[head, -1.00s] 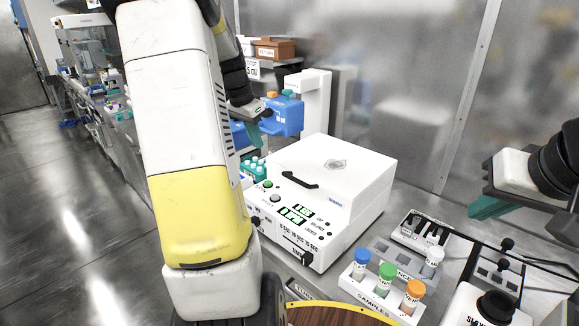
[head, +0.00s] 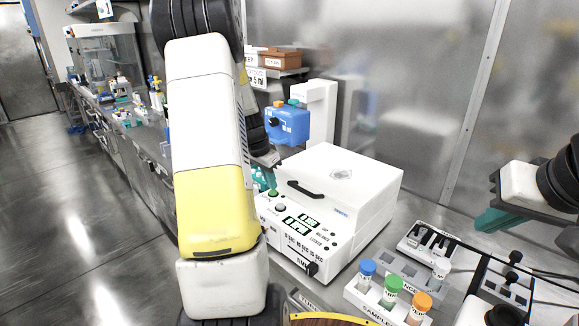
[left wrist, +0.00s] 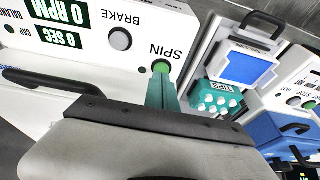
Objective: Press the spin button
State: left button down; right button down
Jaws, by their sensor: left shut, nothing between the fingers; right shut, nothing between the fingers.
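The white centrifuge (head: 350,185) stands on the bench with its lid down. Its green SPIN button (head: 273,193) is on the sloped front panel, above the grey BRAKE button (head: 279,208). In the left wrist view the SPIN button (left wrist: 161,66) shows just beyond the teal fingertips of my left gripper (left wrist: 160,82), which are shut and empty. I cannot tell whether they touch it. The display there reads 0 RPM and 0 SEC. In the head view the left gripper is mostly behind my forearm. My right gripper (head: 488,220) is shut and empty above the bench at right.
A sample rack (head: 376,303) with blue, green and orange capped tubes stands right of the centrifuge. A teal tips box (left wrist: 218,98) and a blue device (head: 288,125) are beyond the panel. A black lid handle (left wrist: 55,80) lies near my left gripper.

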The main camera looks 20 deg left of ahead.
pick_arm(q)
jog(key=shift+f, duration=0.55)
